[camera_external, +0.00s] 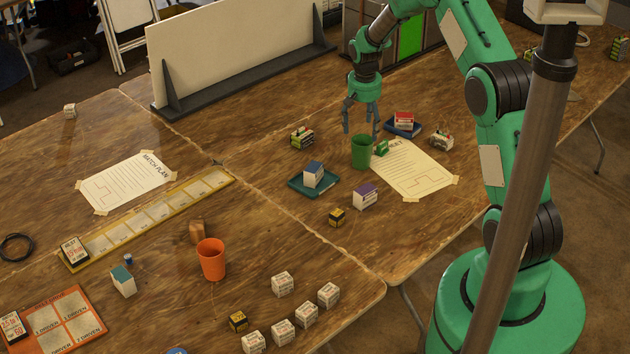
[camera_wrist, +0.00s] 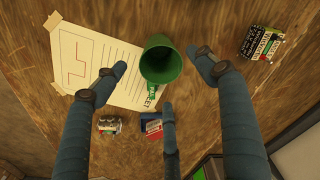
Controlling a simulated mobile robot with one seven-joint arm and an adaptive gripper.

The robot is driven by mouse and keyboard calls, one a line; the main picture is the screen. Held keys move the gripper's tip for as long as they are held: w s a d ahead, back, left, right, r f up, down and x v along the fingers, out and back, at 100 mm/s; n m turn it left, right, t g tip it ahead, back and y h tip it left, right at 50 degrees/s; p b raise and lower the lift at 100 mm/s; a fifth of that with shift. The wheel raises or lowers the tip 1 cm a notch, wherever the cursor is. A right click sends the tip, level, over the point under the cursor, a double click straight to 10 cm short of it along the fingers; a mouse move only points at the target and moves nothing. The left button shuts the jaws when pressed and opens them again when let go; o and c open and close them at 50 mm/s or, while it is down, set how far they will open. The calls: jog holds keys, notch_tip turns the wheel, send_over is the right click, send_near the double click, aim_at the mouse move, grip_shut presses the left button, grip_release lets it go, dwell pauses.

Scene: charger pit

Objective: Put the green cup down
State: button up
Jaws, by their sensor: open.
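The green cup (camera_external: 362,153) stands upright on the wooden table at the left edge of a taped paper sheet. My gripper (camera_external: 361,126) is just above the cup, pointing down, with its fingers spread. In the wrist view the cup's open mouth (camera_wrist: 161,60) faces the camera. It lies between the spread fingertips of my gripper (camera_wrist: 160,76), with no finger seen closed on it. The gripper holds nothing. A small green block (camera_external: 381,147) sits close against the cup's right side.
The paper sheet (camera_external: 418,172) lies right of the cup. A teal tray (camera_external: 297,183) with a box is at lower left, a blue tray (camera_external: 416,131) with a red box at upper right. A battery-like pack (camera_external: 302,137) lies left. An orange cup (camera_external: 211,260) stands farther forward.

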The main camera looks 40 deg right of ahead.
jog(key=shift+r, duration=0.1)
jog(key=s+a+r+n+t, duration=0.1)
jog(key=s+a+r, duration=0.5)
jog(key=r, duration=0.5)
jog(key=s+a+r+n+t, duration=0.1)
jog(key=s+a+r, duration=0.2)
jog(key=a+r, duration=0.6)
jog(key=s+a+r+n, duration=0.1)
jog(key=s+a+r, duration=0.4)
jog(key=r, duration=0.7)
jog(key=s+a+r+n+t, duration=0.1)
jog(key=s+a, duration=0.3)
jog(key=s, duration=0.5)
jog(key=s+a+r+n+t, duration=0.1)
jog(key=s+a, duration=0.4)
jog(key=s, duration=0.5)
jog(key=s+a+r+n+t+y, duration=0.1)
jog(key=s+a+r+n, duration=0.1)
jog(key=s+a+r, duration=0.3)
jog(key=shift+s, duration=2.35)
jog(key=shift+a, duration=0.1)
